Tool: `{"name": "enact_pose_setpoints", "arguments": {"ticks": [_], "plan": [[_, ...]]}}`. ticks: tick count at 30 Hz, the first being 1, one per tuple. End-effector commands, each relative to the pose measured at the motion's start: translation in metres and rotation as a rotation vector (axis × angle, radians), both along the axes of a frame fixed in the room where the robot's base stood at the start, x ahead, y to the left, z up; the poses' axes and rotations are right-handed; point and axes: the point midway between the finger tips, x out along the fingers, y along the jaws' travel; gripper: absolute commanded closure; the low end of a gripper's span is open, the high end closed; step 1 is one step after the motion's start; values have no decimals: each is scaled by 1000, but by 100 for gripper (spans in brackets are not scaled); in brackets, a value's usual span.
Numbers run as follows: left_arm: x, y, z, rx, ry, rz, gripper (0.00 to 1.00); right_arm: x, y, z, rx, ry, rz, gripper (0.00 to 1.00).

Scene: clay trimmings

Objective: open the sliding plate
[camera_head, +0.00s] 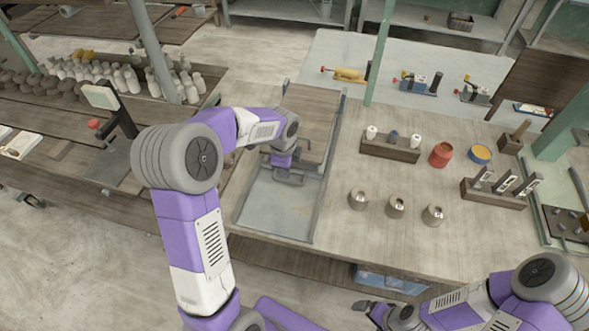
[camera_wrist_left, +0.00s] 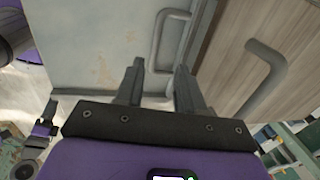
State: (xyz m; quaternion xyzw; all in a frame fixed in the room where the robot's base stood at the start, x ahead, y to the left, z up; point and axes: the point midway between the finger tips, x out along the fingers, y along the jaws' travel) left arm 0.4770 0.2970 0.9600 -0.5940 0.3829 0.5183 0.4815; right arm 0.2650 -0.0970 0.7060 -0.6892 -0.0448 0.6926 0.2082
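A framed bay on the workbench holds a bare grey plate (camera_head: 270,208) at the front and a wooden panel (camera_head: 312,103) behind it. I cannot tell for certain which one is the sliding plate. In the left wrist view, a grey bar handle (camera_wrist_left: 158,40) stands on the pale grey surface, and another handle (camera_wrist_left: 270,72) stands on the wooden surface. My left gripper (camera_wrist_left: 158,75) is open, its two fingers apart at the near end of the grey plate's handle; contact is unclear. My right gripper (camera_head: 368,308) is low at the front, away from the bay; its fingers are too small to judge.
Right of the bay stand a wooden block with bottles (camera_head: 390,150), a red pot (camera_head: 441,155), several small clay pots (camera_head: 395,207) and a tool rack (camera_head: 495,190). A screen on a stand (camera_head: 101,97) is at the left.

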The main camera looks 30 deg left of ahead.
Motion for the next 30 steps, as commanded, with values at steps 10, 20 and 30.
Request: {"name": "enact_pose_setpoints", "arguments": {"ticks": [10,20,30], "plan": [[8,3,-52,1,3,-1,62,-1,0,-12,0,2,1,0],[12,4,-70,1,0,0,62,-1,0,-16,0,1,0,0],[12,4,-70,1,0,0,88,-1,0,-16,0,2,1,0]]}}
